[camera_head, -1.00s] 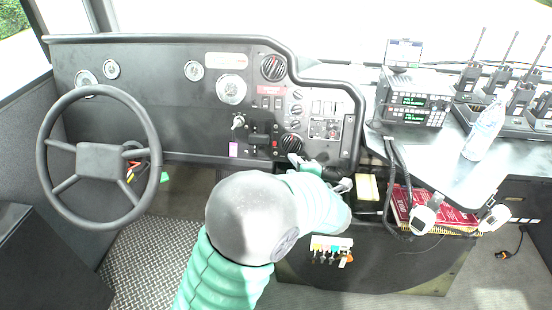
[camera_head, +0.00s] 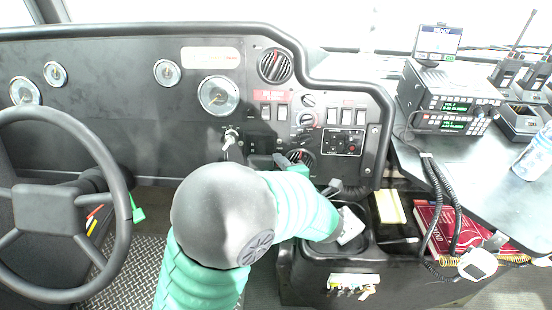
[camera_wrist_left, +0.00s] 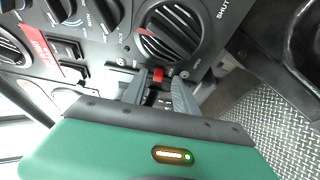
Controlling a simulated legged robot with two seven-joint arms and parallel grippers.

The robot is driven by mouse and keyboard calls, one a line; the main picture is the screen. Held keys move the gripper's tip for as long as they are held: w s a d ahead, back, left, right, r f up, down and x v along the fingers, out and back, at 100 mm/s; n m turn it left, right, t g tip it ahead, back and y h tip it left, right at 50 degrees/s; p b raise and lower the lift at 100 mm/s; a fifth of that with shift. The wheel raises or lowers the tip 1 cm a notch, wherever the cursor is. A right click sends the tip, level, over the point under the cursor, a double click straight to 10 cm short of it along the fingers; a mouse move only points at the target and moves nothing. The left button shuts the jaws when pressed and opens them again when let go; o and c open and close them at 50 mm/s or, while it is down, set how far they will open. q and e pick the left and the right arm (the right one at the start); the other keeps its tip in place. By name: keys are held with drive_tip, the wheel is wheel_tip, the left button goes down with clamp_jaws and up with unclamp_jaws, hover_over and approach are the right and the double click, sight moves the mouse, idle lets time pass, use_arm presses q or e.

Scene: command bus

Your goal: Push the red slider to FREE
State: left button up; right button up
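The red slider (camera_wrist_left: 158,74) is a small red tab below the round vent knob (camera_wrist_left: 172,32) in the left wrist view. My left gripper (camera_wrist_left: 158,82) has its two grey fingers apart, one on each side of the slider. I cannot tell whether either finger touches it. In the head view my left gripper (camera_head: 297,165) is at the lower part of the dashboard, and my arm hides the slider. The FREE marking is not readable. My right gripper is not in view.
The dashboard (camera_head: 120,110) carries gauges, switches and a key switch (camera_head: 231,138) left of my gripper. The steering wheel (camera_head: 110,170) stands at left. A console with a red book (camera_head: 450,225) and a radio (camera_head: 450,105) are at right. More knobs (camera_wrist_left: 98,12) sit beside the vent knob.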

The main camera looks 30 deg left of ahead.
use_arm(q)
drive_tip(key=shift+a, duration=0.1)
drive_tip(key=shift+s+d+r, duration=0.1)
drive_tip(key=shift+d+r, duration=0.25)
drive_tip(key=shift+d, duration=0.4)
drive_tip(key=shift+c, duration=0.3)
drive_tip(key=shift+d, duration=0.3)
drive_tip(key=shift+c, duration=2.3)
drive_tip(key=shift+a, duration=0.25)
clamp_jaws()
drive_tip(key=shift+s+a, duration=0.15)
drive_tip(key=shift+a, duration=0.15)
